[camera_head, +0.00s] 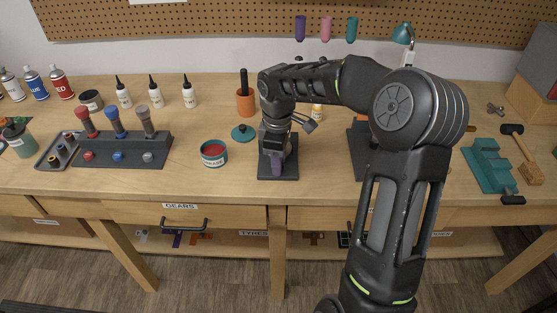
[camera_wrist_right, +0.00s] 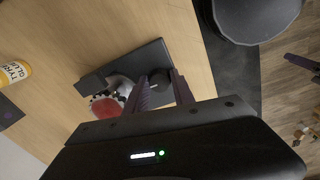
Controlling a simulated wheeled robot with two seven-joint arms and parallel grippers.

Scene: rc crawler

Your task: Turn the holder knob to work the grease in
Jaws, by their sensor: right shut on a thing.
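The holder has a dark base plate (camera_head: 290,171) at the middle of the bench; it also shows in the wrist view (camera_wrist_right: 160,53). My right gripper (camera_wrist_right: 162,84) comes down over the holder with its purple fingers. It is shut on the dark round knob (camera_wrist_right: 158,76) between the fingertips. Beside the knob, the holder carries a pale toothed part with a red face (camera_wrist_right: 107,104). In the head view my right gripper (camera_head: 277,167) and wrist hide most of the holder. An open grease tin (camera_head: 213,160) with red grease stands to its left. My left gripper is not in view.
A teal lid (camera_head: 243,131) and an orange cup (camera_head: 245,105) stand just behind the tin. A dark rack of tools (camera_head: 122,153) is at left. A teal vise-like block (camera_head: 489,169) and a mallet (camera_head: 521,138) lie at right. The bench front between tin and rack is clear.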

